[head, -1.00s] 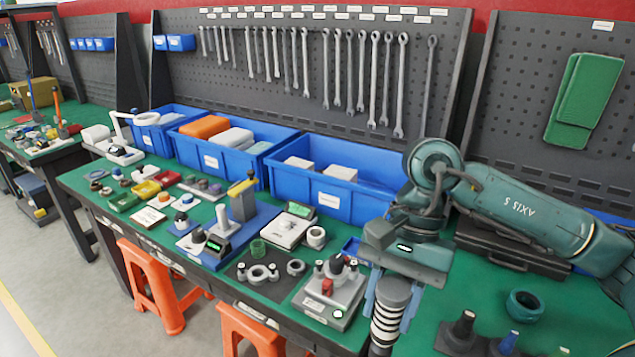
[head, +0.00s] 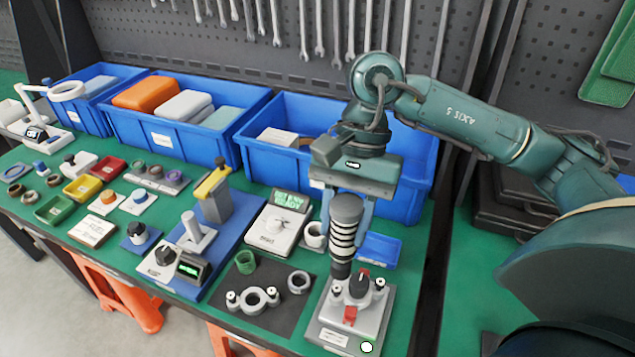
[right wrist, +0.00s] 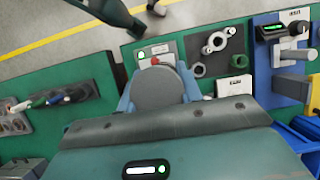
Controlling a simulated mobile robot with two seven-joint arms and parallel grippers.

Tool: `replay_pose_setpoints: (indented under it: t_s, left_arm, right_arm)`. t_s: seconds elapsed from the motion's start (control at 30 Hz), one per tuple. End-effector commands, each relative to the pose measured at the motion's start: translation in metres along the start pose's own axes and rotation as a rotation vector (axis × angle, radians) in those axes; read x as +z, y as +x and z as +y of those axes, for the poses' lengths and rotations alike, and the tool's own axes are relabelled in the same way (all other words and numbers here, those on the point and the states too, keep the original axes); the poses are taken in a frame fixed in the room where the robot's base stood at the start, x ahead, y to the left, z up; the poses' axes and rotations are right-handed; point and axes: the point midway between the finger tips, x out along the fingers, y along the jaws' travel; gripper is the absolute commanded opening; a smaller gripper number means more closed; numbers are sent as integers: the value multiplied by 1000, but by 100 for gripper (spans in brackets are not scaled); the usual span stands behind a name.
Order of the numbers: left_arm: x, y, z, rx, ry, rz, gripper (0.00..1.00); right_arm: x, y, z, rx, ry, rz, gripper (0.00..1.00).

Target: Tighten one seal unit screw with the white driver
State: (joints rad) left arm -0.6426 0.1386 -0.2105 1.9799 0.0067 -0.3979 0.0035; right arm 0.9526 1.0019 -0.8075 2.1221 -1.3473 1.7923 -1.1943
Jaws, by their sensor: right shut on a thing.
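My right gripper (head: 346,208) is shut on the white driver (head: 342,238), which has black and white bands and a dark grey top. The driver is upright, its dark lower end just behind the black knob of the seal unit (head: 378,318); whether it touches a screw I cannot tell. The seal unit is a light grey block with a red part and small screw posts at its sides. In the right wrist view the driver's round top (right wrist: 157,90) sits between the blue fingers and hides part of the seal unit (right wrist: 146,50). My left gripper is not in view.
A dark mat (head: 222,301) with a grey flanged ring and loose rings lies left of the seal unit. A white scale (head: 272,232) and a small blue tray (head: 380,249) are behind. Large blue bins (head: 415,205) line the back. Bare green table shows at the right.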

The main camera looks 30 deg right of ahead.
Motion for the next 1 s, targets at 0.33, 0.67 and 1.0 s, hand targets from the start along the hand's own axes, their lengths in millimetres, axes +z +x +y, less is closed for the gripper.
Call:
replay_pose_setpoints:
  t_s: [0.33,0.67,1.0]
  left_arm:
    - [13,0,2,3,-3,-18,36]
    - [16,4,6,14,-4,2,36]
    - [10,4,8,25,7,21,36]
  right_arm:
    - [-4,9,0,-1,-1,0,8]
    - [-15,37,0,-1,0,-1,8]
    - [-19,46,0,-1,-1,0,8]
